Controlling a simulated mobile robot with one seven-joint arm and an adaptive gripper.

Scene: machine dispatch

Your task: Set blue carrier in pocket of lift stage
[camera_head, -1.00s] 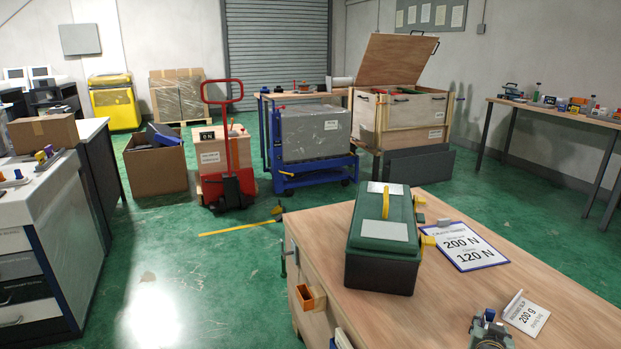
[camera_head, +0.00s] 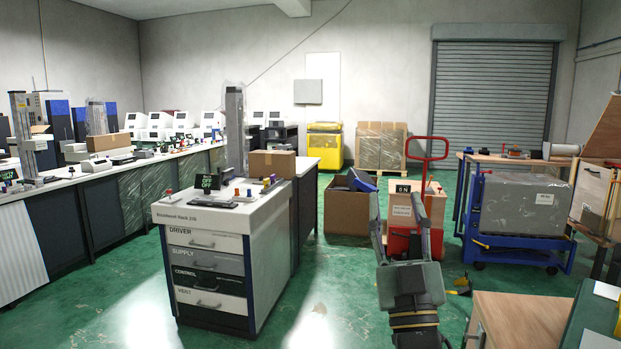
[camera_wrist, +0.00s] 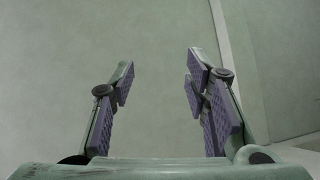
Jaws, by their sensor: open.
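My gripper (camera_head: 399,197) is raised in front of the red pallet truck in the head view. In the wrist view my gripper (camera_wrist: 161,72) is open, with purple pads on both fingers and only blurred pale green surface between them. No blue carrier can be picked out for certain. Small blue pieces (camera_head: 266,182) stand on the white-topped bench (camera_head: 180,211), too small to name. A tall grey column (camera_head: 236,130) rises behind them; I cannot tell whether it is the lift stage. No pocket shows clearly.
The bench has drawers facing me and a cardboard box (camera_head: 271,164) on top. A red pallet truck (camera_head: 424,148) and a blue cart (camera_head: 515,253) stand at the right. A wooden table (camera_head: 520,318) is at lower right. Green floor (camera_head: 310,300) is clear between bench and arm.

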